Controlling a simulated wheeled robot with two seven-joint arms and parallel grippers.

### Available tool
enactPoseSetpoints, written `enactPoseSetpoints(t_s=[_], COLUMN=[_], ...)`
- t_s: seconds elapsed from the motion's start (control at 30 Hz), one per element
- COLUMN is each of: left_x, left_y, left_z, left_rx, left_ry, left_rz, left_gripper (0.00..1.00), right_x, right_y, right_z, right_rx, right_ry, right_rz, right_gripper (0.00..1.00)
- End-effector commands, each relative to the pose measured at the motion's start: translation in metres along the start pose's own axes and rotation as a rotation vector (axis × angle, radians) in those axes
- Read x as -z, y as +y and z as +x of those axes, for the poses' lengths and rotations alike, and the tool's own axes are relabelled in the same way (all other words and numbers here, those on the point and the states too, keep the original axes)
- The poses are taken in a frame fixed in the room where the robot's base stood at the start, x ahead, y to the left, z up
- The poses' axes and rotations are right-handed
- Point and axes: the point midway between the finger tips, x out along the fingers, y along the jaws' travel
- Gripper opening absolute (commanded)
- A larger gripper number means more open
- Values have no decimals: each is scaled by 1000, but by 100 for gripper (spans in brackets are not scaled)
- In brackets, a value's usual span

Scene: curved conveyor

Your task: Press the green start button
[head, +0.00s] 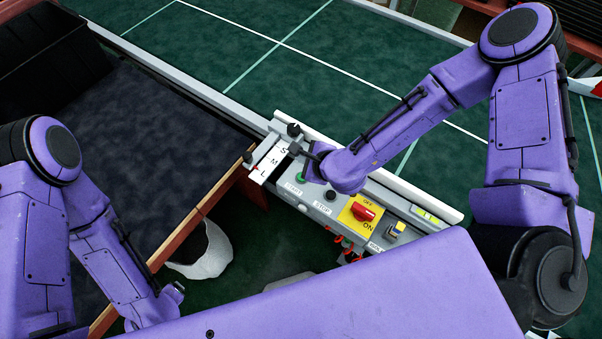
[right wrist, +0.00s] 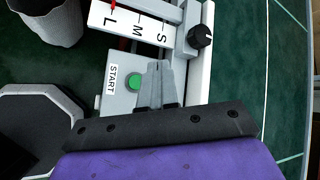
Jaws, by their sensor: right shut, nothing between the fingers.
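The green start button (head: 300,178) sits on the grey control panel, near its left end. In the right wrist view the button (right wrist: 133,83) is round and green, beside a label reading START. My right gripper (right wrist: 152,66) is shut and empty. Its fingertips are over the panel just right of the button in that view. I cannot tell whether they touch the panel.
A white S-M-L scale (head: 270,162) with a black knob (head: 294,129) stands beside the button. A STOP button (head: 330,196), a red switch on a yellow plate (head: 362,212) and a yellow selector (head: 397,229) lie along the panel. The dark conveyor belt (head: 150,130) is at left.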

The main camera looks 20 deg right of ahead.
Motion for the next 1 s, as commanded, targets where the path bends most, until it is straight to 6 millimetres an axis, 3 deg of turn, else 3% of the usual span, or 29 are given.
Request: enactPoseSetpoints(t_s=[0.27, 0.7, 1.0], left_x=[-7, -28, -29], left_y=[2, 6, 7], left_z=[18, 68, 70], left_rx=[-1, 0, -1], left_ry=[1, 1, 1], left_rz=[0, 0, 0], left_gripper=[79, 79, 79], right_x=[11, 42, 43], right_y=[11, 43, 45], right_z=[16, 60, 62], right_rx=[0, -1, -1], right_ry=[0, -1, -2], right_rz=[-1, -2, -3], right_gripper=[0, 0, 0])
